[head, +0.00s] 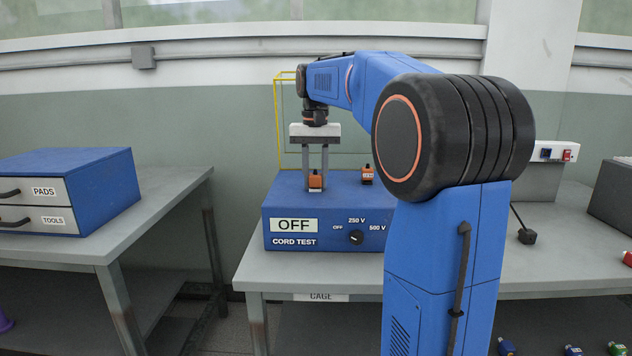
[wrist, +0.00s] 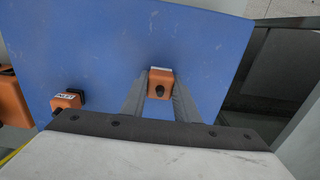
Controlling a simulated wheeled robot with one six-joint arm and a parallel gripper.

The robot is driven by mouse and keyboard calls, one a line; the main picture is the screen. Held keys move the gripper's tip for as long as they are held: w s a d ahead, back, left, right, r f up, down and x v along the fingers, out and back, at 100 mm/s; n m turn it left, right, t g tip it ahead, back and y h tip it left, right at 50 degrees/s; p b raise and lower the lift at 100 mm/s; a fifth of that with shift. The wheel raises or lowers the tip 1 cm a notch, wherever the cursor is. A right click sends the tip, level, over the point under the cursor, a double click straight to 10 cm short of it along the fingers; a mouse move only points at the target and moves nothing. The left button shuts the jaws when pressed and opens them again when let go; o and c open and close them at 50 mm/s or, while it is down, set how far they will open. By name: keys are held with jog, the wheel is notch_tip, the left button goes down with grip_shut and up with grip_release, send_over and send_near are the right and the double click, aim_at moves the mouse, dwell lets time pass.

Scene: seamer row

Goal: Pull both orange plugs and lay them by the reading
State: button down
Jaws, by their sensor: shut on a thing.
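Two orange plugs stand on top of the blue cord test box (head: 325,210). My gripper (head: 316,184) points down and is shut on the left orange plug (head: 315,181); this plug also shows between the fingers in the wrist view (wrist: 160,84). I cannot tell whether it is still seated in the box. The other orange plug (head: 367,175) stands to the right, apart from the gripper, and shows at the lower left of the wrist view (wrist: 67,101). The reading on the box front (head: 293,225) says OFF. A black dial (head: 355,237) sits beside it, marked OFF, 250 V and 500 V.
A blue drawer unit (head: 75,190) marked PADS and TOOLS is on the left table. A socket with a red switch (head: 555,152) is on the right. Several coloured plugs lie low at right.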

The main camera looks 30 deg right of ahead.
aim_at(316, 174)
jog(key=shift+r, duration=0.15)
jog(key=shift+r, duration=2.85)
